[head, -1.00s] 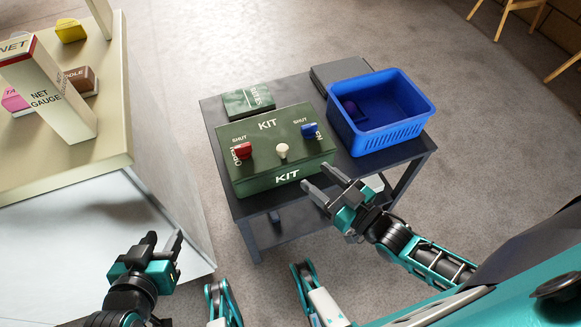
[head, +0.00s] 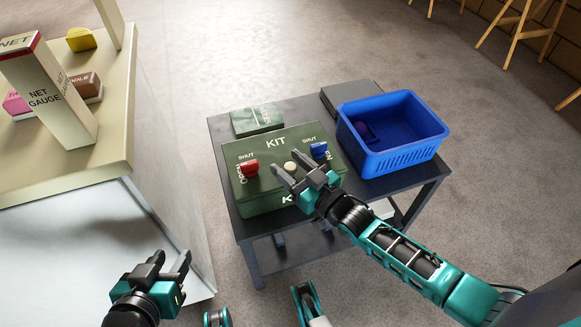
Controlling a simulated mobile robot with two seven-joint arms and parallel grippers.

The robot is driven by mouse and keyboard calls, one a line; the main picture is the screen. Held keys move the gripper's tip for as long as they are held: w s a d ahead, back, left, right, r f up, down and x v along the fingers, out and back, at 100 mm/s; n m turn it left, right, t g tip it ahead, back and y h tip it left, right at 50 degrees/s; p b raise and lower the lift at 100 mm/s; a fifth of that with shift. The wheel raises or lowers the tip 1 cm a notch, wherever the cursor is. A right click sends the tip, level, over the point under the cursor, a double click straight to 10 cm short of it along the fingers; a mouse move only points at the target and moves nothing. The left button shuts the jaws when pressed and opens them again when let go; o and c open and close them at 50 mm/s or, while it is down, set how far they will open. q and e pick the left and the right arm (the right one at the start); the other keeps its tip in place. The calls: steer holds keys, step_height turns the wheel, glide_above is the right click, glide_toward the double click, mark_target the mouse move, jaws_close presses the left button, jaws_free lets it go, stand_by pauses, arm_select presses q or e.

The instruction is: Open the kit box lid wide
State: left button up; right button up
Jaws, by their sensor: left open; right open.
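The green kit box (head: 270,141) sits on a dark table with its lid closed. On the lid are a red latch (head: 249,169) at the left, a blue latch (head: 319,150) at the right and a cream knob (head: 290,167) between them, with "SHUT" and "OPEN" lettering by the latches. My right gripper (head: 283,170) is open over the front of the lid, with its fingertips close to the knob. I cannot tell whether they touch it. The gripper hides part of the box front. My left gripper (head: 174,259) is open and empty, low at the left, away from the box.
A blue basket (head: 405,154) holding a dark purple item stands right of the box on the dark table (head: 222,130). A green book-like item (head: 257,119) lies behind the box. A beige counter (head: 110,148) with a net gauge (head: 49,95) stands at the left.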

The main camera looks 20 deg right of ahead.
steer(key=shift+w, duration=0.1)
steer(key=shift+c, duration=0.5)
jaws_close()
